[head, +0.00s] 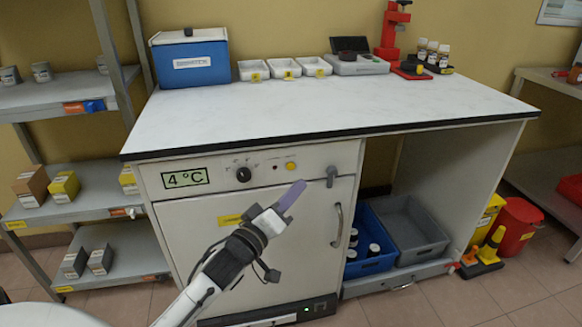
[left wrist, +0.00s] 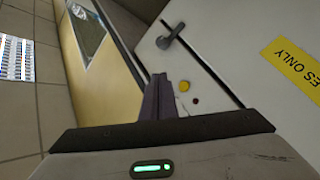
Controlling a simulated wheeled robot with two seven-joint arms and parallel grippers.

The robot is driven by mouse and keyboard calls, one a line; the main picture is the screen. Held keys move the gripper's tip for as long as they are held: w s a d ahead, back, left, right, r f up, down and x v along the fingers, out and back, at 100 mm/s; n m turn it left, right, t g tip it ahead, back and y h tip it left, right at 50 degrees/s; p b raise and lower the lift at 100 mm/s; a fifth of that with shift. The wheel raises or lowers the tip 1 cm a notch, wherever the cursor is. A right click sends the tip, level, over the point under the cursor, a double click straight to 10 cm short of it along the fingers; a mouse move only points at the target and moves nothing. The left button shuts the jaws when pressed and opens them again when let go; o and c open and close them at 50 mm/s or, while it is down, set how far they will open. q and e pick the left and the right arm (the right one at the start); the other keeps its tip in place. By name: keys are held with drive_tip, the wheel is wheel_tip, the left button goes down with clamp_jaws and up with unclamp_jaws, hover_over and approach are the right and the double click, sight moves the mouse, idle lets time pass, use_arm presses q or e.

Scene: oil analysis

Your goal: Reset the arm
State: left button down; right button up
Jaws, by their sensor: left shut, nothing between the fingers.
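My left gripper (head: 292,196) is in front of the white cabinet door in the head view. Its fingers are together and nothing is between them. The cabinet door (head: 320,240) looks shut. I cannot tell whether the gripper touches it. My right gripper is not in view.
The worktop (head: 320,105) carries a blue cool box (head: 190,62), white trays (head: 283,68) and a red stand (head: 392,30). A blue crate (head: 368,262) and a grey crate (head: 412,228) sit under it. Shelves (head: 50,100) stand at left. A door handle (head: 337,225) is right of the gripper.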

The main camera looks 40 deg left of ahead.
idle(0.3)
use_arm(q)
drive_tip(key=s+d+f+m+g+h+p, duration=0.1)
drive_tip(key=s+d+f+m+g+p, duration=0.2)
drive_tip(key=s, duration=0.5)
drive_tip(key=s+d+f+m+g+h+p, duration=0.1)
drive_tip(key=s+d+f+m+g+p, duration=0.2)
drive_tip(key=s+d+f, duration=0.5)
drive_tip(key=s+d+f+m+g+h+p, duration=0.2)
drive_tip(key=s+d+f+m+g+p, duration=0.2)
drive_tip(key=s+d, duration=0.4)
wheel_tip(320, 180, down, 2)
drive_tip(key=s+m+p, duration=0.1)
drive_tip(key=m, duration=0.1)
drive_tip(key=shift+m, duration=0.4)
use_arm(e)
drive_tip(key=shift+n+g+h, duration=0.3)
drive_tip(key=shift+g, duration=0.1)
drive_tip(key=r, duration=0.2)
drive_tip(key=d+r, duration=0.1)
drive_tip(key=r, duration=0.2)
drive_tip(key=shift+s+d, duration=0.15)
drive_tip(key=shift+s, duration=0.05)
use_arm(q)
drive_tip(key=shift+s+d, duration=0.1)
